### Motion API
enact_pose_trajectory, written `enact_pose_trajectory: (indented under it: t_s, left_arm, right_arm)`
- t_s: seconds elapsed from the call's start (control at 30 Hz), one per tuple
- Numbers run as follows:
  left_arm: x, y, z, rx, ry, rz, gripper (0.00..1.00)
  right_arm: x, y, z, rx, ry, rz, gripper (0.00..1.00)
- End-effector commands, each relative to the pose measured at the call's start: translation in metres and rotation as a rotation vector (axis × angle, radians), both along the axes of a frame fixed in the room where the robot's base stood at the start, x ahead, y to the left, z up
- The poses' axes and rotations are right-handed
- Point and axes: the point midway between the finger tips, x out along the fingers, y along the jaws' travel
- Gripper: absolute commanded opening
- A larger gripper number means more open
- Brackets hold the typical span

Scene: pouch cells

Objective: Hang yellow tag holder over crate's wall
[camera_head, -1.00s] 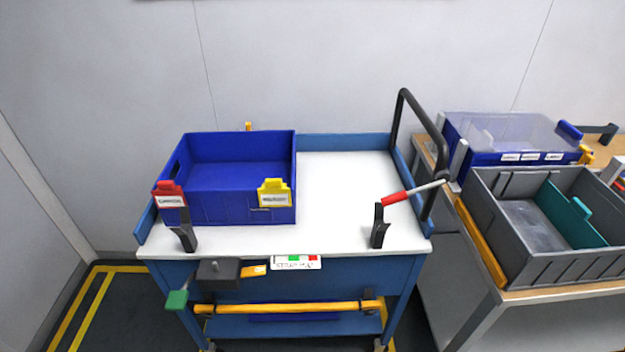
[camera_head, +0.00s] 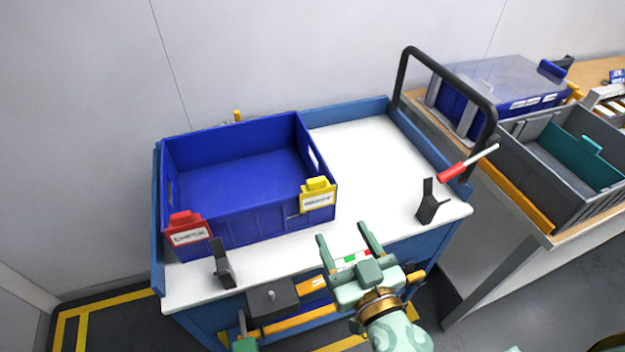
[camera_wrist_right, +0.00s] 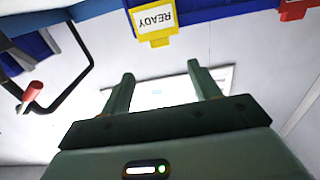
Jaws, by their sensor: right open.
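The yellow tag holder (camera_head: 318,197) with a white READY card sits at the front wall of the blue crate (camera_head: 232,223), near its right front corner. Its top part shows at the wall's rim. In the right wrist view the yellow tag holder (camera_wrist_right: 154,38) appears upside down at the top, against the crate. My right gripper (camera_head: 343,230) is open and empty, in front of the cart's front edge, below and to the right of the holder. Its two fingers also show in the right wrist view (camera_wrist_right: 160,82), apart from the holder.
A red tag holder (camera_head: 188,232) marked CHECK is at the crate's front left corner. Black stands (camera_head: 222,265) and (camera_head: 428,203) are on the white cart top (camera_head: 365,150), the right one beside a red-handled tool (camera_head: 455,171). A black handle (camera_head: 405,75) rises at right.

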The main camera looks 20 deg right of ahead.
Motion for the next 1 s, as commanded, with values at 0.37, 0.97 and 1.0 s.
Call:
enact_pose_trajectory:
  t_s: [0.37, 0.97, 1.0]
  left_arm:
    - [0.005, -0.010, 0.040, -0.013, -0.019, 0.001, 0.00]
    - [0.016, -0.005, 0.054, -0.006, -0.039, 0.001, 0.00]
    - [0.016, -0.005, 0.054, -0.006, -0.039, 0.001, 0.00]
  right_arm:
    - [0.084, 0.003, 0.004, -0.003, -0.002, 0.000, 0.62]
    - [0.146, 0.007, 0.004, -0.001, 0.001, 0.000, 0.62]
    - [0.146, 0.007, 0.004, -0.001, 0.001, 0.000, 0.62]
